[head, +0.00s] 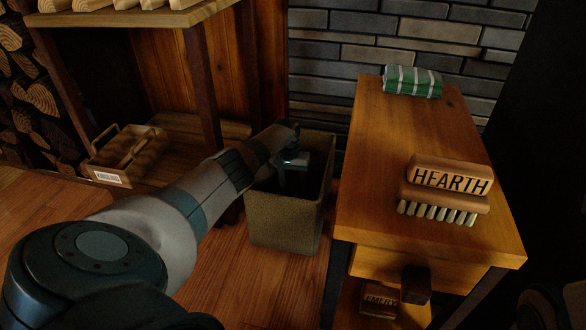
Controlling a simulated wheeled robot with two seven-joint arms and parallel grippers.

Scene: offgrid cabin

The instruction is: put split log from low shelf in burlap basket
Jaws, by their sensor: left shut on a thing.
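The burlap basket (285,219) is a tall, open, tan box on the floor at the middle of the head view. My left arm reaches in from the left, and my left gripper (293,178) points down inside the basket's mouth. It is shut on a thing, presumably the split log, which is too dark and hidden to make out. My right gripper is not in view.
An EMERY block (380,300) lies below. Floor is clear in front.

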